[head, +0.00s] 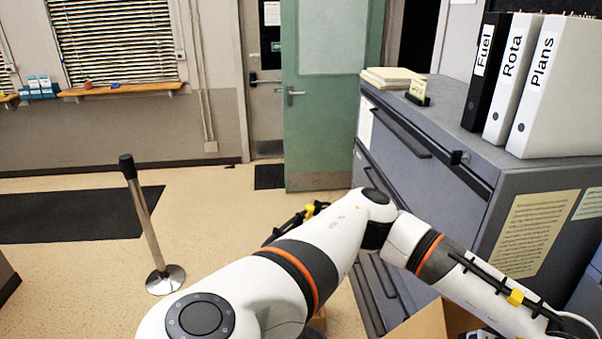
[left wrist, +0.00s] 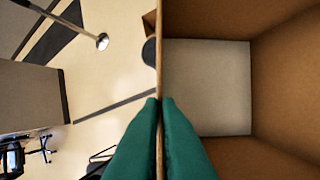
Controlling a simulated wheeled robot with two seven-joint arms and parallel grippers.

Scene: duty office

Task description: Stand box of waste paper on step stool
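The cardboard box (left wrist: 285,60) fills the right half of the left wrist view, seen from above. Its brown walls surround a flat pale surface; I cannot tell whether this is paper or the bottom. My left gripper (left wrist: 160,101) has its green fingers closed on either side of one thin box wall. A corner of the box (head: 424,324) shows at the bottom of the head view, beside the cabinet. My left arm reaches across to it. I cannot make out the step stool for sure; a small brown piece (left wrist: 149,22) shows beyond the box wall. My right gripper is out of view.
A grey drawer cabinet (head: 440,150) with binders (head: 535,85) on top stands at right. A barrier post (head: 145,225) stands on the floor at left near a dark mat (head: 70,213). A green door (head: 325,130) is behind.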

